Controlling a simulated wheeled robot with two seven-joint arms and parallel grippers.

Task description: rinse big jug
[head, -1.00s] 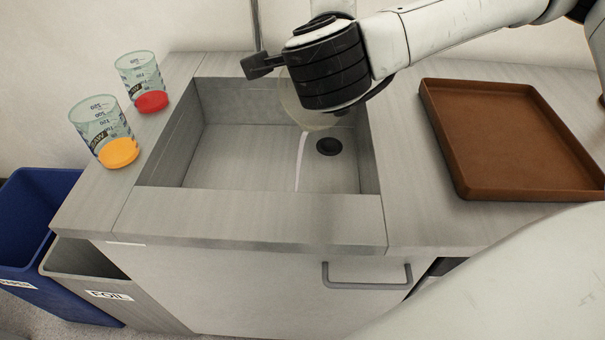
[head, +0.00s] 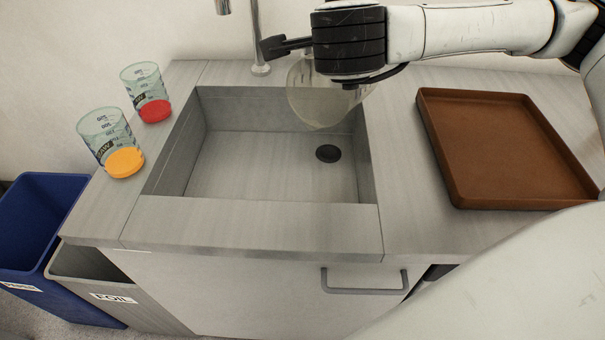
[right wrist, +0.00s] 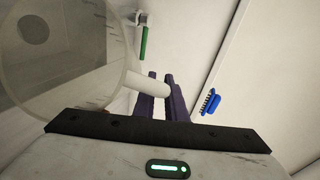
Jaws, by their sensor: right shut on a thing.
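The big jug is a clear, pale, round vessel (head: 322,100) held over the back right of the sink (head: 270,165), partly hidden behind my right gripper (head: 283,46). In the right wrist view, the jug (right wrist: 75,85) fills the upper left and a dark round spot shows through it. Its white handle (right wrist: 146,83) runs to the purple fingers of my right gripper (right wrist: 164,92), which are shut on it. The exact tilt of the jug is hard to tell. A metal tap (head: 258,40) stands behind the sink, left of the jug. My left gripper is not in view.
Two clear beakers, one with an orange bottom (head: 122,160) and one with a red bottom (head: 154,108), stand left of the sink. A brown tray (head: 520,150) lies on the right counter. Blue (head: 40,235) and grey (head: 80,265) bins stand at lower left.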

